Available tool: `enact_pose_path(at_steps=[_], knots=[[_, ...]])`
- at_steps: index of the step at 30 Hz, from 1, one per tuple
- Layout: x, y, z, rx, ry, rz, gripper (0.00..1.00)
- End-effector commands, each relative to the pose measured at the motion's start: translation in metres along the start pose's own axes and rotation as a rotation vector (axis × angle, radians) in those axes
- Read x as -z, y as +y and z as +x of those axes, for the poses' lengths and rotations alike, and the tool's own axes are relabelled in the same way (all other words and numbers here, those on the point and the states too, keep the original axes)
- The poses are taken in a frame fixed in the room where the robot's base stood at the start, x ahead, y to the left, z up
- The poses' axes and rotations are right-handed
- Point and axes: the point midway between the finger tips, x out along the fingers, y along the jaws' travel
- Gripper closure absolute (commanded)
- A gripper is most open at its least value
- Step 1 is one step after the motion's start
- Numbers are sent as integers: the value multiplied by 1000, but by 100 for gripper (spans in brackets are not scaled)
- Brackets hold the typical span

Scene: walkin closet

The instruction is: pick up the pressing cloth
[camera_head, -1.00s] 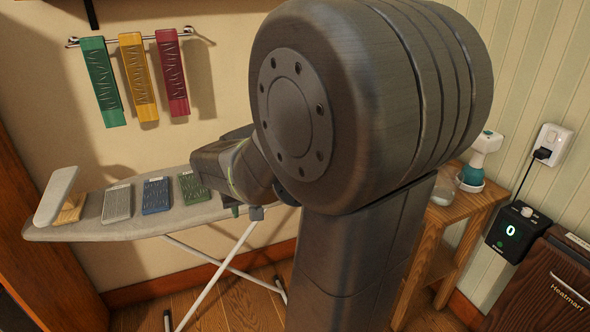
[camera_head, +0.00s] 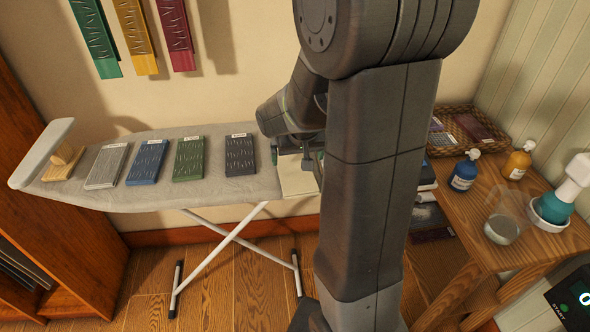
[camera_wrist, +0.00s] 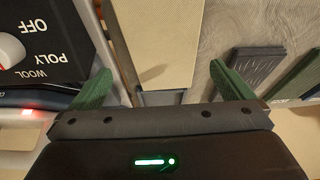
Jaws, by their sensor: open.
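A flat cream rectangle, which looks like the pressing cloth (camera_head: 298,182), lies at the right end of the grey ironing board (camera_head: 240,188). My arm hides part of it in the head view. It also shows in the wrist view (camera_wrist: 163,38), ahead of and between the two green fingers. My gripper (camera_wrist: 160,70) is open, with nothing visibly held between its fingers. In the head view my gripper (camera_head: 297,152) is small and partly hidden, over or close to the cloth. I cannot tell its height above it.
Labelled grey (camera_head: 107,167), blue (camera_head: 148,162), green (camera_head: 189,160) and dark (camera_head: 240,155) folded pieces lie left of the cloth. A dial marked OFF, POLY, WOOL (camera_wrist: 40,45) is close to the left finger. A wooden table (camera_head: 465,230) with bottles stands at right.

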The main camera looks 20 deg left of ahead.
Motion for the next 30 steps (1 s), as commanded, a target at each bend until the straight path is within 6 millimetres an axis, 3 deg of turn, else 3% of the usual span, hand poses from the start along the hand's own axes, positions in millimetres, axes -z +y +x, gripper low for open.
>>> enact_pose_path(at_steps=[5, 15, 25, 26, 30], knots=[[-1, -1, 9, 0, -2, 1, 0], [-3, -4, 49, 1, -1, 1, 0], [-3, -4, 55, 1, 1, 1, 0], [-3, -4, 55, 1, 1, 1, 2], [-3, -4, 55, 1, 1, 1, 29]])
